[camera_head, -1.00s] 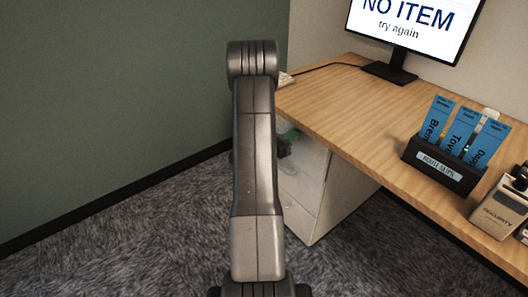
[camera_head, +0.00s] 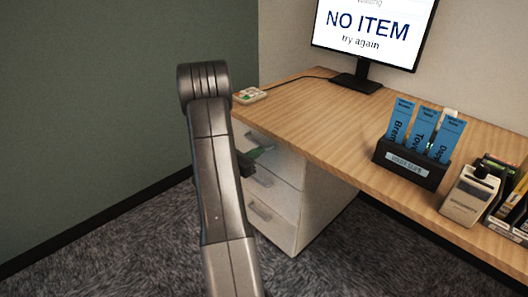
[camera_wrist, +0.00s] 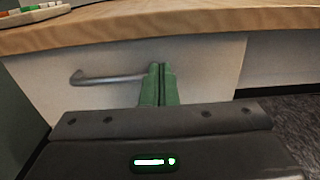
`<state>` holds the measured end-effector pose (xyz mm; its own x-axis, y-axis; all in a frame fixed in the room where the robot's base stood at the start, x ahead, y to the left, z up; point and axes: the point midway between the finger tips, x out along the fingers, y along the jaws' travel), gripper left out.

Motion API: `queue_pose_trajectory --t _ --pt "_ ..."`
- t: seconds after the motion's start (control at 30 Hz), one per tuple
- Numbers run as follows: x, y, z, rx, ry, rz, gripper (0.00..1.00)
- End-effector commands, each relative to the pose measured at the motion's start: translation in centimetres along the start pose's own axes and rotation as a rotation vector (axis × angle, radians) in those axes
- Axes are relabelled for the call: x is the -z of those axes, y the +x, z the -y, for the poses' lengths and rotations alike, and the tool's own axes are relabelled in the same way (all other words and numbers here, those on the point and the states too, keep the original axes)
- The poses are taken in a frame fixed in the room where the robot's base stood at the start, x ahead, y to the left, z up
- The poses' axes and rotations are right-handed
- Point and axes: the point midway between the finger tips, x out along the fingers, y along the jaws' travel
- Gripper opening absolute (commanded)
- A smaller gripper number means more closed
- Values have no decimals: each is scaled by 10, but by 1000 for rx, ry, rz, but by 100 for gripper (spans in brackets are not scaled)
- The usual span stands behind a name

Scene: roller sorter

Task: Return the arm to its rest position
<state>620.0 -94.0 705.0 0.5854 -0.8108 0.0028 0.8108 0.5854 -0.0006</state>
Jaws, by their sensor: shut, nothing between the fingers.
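My arm (camera_head: 218,170) stands up in front of the camera in the head view, bent at its top and leaning left. My gripper (camera_wrist: 158,85) has green fingers pressed together, shut and empty, in the wrist view. Its green fingers also show partly behind the arm in the head view, in front of the white drawer cabinet (camera_head: 310,205). In the wrist view the fingertips are in front of the drawer front (camera_wrist: 205,75), near the right end of a metal handle (camera_wrist: 108,78). I cannot tell whether they touch it.
The wooden desk top (camera_head: 320,120) is just above the gripper. On it are a monitor (camera_head: 370,30) reading "NO ITEM try again", a black holder (camera_head: 405,165) with blue slips, a beige device (camera_head: 468,195) and a small tray (camera_head: 250,95). Carpet (camera_head: 110,250) is clear at left.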

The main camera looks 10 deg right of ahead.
Motion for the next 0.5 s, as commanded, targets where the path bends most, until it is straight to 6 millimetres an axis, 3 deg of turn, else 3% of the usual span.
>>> queue_pose_trajectory --t 0.2,0.5 --pt "0 -46 -1 -4 -2 -2 0" --pt "0 -74 0 -1 -2 -2 0"
